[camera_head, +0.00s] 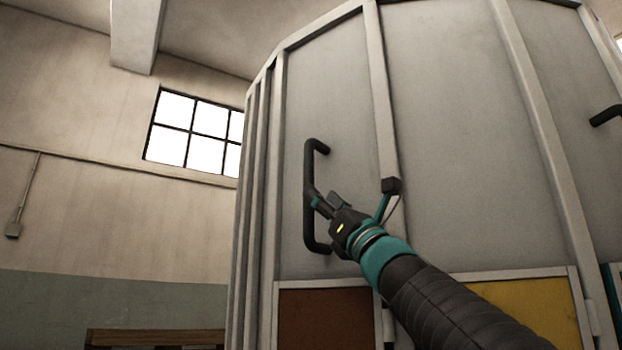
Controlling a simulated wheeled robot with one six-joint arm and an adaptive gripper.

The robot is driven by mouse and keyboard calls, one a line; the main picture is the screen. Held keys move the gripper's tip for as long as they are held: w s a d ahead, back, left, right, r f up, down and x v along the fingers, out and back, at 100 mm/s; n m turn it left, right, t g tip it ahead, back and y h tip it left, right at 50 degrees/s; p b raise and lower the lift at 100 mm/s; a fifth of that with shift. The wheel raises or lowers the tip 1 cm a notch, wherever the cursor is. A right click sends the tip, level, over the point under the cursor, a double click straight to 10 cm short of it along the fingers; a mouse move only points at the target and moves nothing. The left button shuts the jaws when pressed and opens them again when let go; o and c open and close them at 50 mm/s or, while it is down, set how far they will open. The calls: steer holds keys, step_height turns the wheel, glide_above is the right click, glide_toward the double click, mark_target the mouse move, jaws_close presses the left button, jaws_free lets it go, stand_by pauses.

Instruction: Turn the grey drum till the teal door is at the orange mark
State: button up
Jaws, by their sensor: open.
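The grey drum (450,130) fills the middle and right of the view, with flat panels between pale ribs. A black upright handle (309,170) stands on its left front panel. My gripper (319,204) is open, with its fingers at the middle of this handle; I cannot tell whether they touch it or lie around it. A narrow teal strip (609,290) shows low at the right edge; most of it is out of view, and I cannot tell whether it is the teal door. No orange mark is in view.
A rust-brown panel (325,318) and a yellow panel (515,307) sit low on the drum. Another black handle (606,115) is at the far right. A wall with a window (195,132) is behind, and a wooden edge (155,337) shows low at left.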

steer(key=p+x, duration=0.3)
steer(key=x, duration=0.3)
steer(key=shift+w+a+r, duration=0.1)
steer(key=shift+r, duration=0.1)
jaws_close()
